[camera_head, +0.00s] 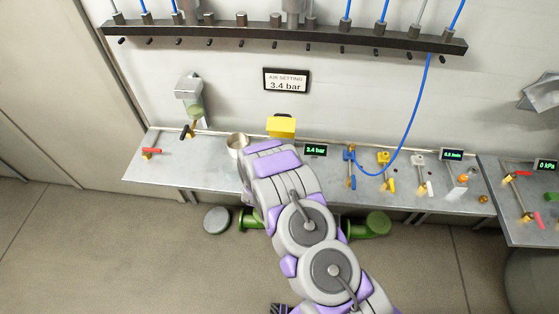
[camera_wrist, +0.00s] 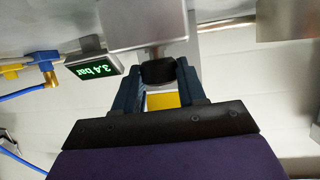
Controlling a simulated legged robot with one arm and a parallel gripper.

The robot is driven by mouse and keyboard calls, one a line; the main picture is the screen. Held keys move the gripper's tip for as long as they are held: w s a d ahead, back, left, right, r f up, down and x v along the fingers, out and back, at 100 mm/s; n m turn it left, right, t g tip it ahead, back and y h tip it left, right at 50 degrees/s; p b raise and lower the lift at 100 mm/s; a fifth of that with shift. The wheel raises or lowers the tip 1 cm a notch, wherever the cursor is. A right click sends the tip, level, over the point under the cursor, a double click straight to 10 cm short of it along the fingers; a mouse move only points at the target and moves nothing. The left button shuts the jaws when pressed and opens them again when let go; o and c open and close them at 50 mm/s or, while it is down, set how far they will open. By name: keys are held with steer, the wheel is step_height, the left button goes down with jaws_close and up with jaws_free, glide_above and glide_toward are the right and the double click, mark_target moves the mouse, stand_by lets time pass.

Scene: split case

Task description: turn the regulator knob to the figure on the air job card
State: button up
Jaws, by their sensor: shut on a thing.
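The air job card (camera_head: 286,80) hangs on the wall and reads "AIR SETTING 3.4 bar". A small green display (camera_head: 316,150) on the bench reads "3.4 bar"; it also shows tilted in the wrist view (camera_wrist: 93,65). My gripper (camera_wrist: 158,73) is shut on the dark regulator knob (camera_wrist: 158,74), with a finger on each side of it. The knob sits against a grey block (camera_wrist: 147,25). In the head view my arm hides the knob and my fingers.
A yellow box (camera_head: 281,127) stands behind my arm, and a metal cup (camera_head: 238,144) is left of it. Right of the display are blue (camera_head: 349,156), yellow (camera_head: 384,158) and white (camera_head: 418,161) valves, with a blue hose (camera_head: 417,110) looping down. A dark rail (camera_head: 285,35) runs above.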

steer(key=shift+w+a+r+m+h, duration=0.1)
steer(key=shift+a+m+h, duration=0.05)
steer(key=shift+m+h, duration=0.2)
steer(key=o, duration=1.1)
steer(key=shift+c, duration=0.2)
steer(key=v, duration=1.7)
steer(key=shift+s+a, duration=0.2)
steer(key=shift+w, duration=0.1)
